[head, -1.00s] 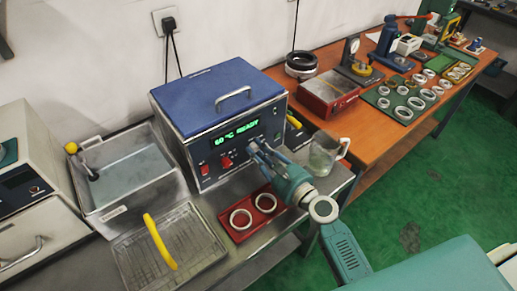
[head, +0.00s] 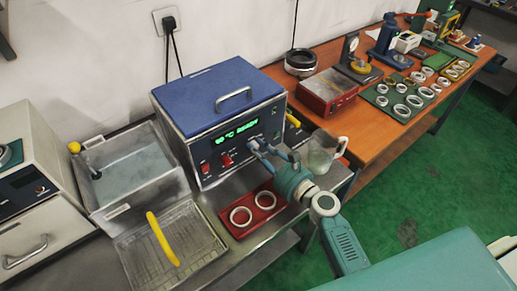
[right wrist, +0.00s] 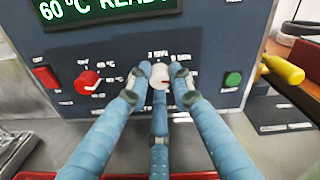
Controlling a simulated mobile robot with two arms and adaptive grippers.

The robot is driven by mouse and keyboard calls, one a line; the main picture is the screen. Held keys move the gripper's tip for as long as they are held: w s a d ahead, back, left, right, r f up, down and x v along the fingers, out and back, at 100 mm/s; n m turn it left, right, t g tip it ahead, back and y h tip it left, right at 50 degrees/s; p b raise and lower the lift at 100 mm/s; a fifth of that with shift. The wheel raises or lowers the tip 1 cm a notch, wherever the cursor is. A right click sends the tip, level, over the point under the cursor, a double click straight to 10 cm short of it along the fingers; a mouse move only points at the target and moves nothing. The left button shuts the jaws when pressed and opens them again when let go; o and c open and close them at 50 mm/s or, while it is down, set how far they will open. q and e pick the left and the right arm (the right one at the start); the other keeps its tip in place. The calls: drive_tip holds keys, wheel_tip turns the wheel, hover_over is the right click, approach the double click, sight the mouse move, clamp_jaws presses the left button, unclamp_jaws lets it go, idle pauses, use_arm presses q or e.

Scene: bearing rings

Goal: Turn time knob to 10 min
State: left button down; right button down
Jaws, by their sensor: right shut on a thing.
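The blue ultrasonic-style box (head: 215,100) stands on the metal bench, its green display (head: 237,131) reading "60 °C READY". The pale time knob (right wrist: 160,73) with a small red mark is on its front panel, right of the red temperature knob (right wrist: 88,82). My right gripper (head: 264,147) is shut on the time knob; in the right wrist view its blue fingers (right wrist: 160,80) are around it. Minute labels show above the knob, partly covered, and I cannot read the setting clearly. My left gripper is not in view.
A green button (right wrist: 232,79) and a red switch (right wrist: 46,76) flank the knobs. A red tray (head: 232,229) with two rings lies below the panel. A glass beaker (head: 321,157) stands close to the right gripper. A wire basket (head: 200,235) with a yellow handle is at left.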

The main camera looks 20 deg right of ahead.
drive_tip(key=shift+w+d+r, duration=0.1)
drive_tip(key=shift+d, duration=0.05)
drive_tip(key=c, duration=1.7)
unclamp_jaws()
drive_tip(key=shift+o, duration=0.8)
drive_tip(key=shift+f, duration=0.2)
drive_tip(key=v, duration=1.2)
drive_tip(key=shift+f, duration=0.1)
